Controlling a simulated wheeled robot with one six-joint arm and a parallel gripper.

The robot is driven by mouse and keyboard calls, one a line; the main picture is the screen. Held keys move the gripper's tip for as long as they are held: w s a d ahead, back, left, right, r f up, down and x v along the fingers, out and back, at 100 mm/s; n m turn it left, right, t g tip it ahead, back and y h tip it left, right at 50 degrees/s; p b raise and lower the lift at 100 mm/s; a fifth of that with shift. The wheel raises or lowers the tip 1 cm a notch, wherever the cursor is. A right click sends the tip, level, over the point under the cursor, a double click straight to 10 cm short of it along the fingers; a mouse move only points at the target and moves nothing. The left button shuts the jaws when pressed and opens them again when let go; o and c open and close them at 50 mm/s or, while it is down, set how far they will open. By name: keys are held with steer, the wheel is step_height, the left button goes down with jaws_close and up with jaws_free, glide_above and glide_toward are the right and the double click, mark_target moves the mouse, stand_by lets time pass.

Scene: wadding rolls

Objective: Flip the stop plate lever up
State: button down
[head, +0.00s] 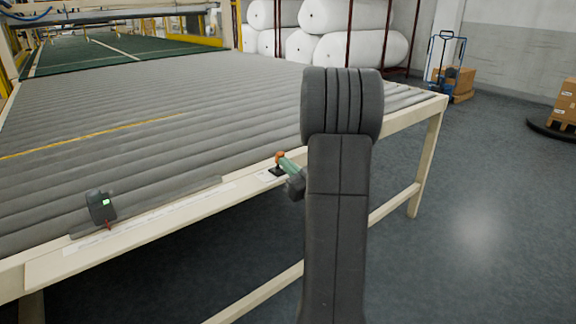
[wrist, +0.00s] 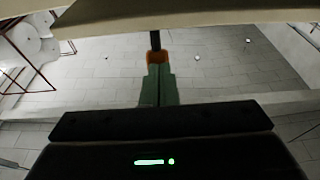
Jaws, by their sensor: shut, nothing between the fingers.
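The lever has an orange knob (head: 280,156) above a small black base (head: 278,171) on the beige side rail of the roller table. In the wrist view the orange knob (wrist: 158,57) sits at the end of a short dark stem (wrist: 155,40). My gripper (head: 284,162) comes from the right with its green fingers shut and empty. Their tips are right at the knob; I cannot tell if they touch it. The fingers (wrist: 159,70) also show pressed together in the wrist view. My dark arm hides the rail to the right of the lever.
A grey device with a small lit display (head: 102,206) stands on the rail at left, by a long ruler strip. The roller bed (head: 150,130) fills the left. White rolls (head: 350,52), a blue trolley (head: 447,60) and boxes (head: 566,98) stand behind. The floor at right is clear.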

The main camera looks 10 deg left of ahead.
mark_target(280, 153)
steer(key=h+p, duration=0.1)
steer(key=p, duration=0.1)
steer(key=r+g+h+p, duration=0.1)
steer(key=a+r+g+p, duration=0.1)
steer(key=p, duration=0.1)
steer(key=shift+w+r+h+p, duration=0.2)
steer(key=shift+w+h+p, duration=0.1)
steer(key=shift+w+h, duration=0.1)
steer(key=p, duration=0.1)
steer(key=g+h+p, duration=0.1)
steer(key=shift+w+a+r+p, duration=0.1)
steer(key=shift+w+a+p, duration=0.1)
steer(key=shift+a+p, duration=0.1)
steer(key=shift+w+a+g+h+p, duration=0.2)
steer(key=shift+g+h+p, duration=0.25)
steer(key=shift+p, duration=0.25)
steer(key=shift+w+a+p, duration=0.2)
steer(key=shift+a+p, duration=0.05)
steer(key=shift+p, duration=0.05)
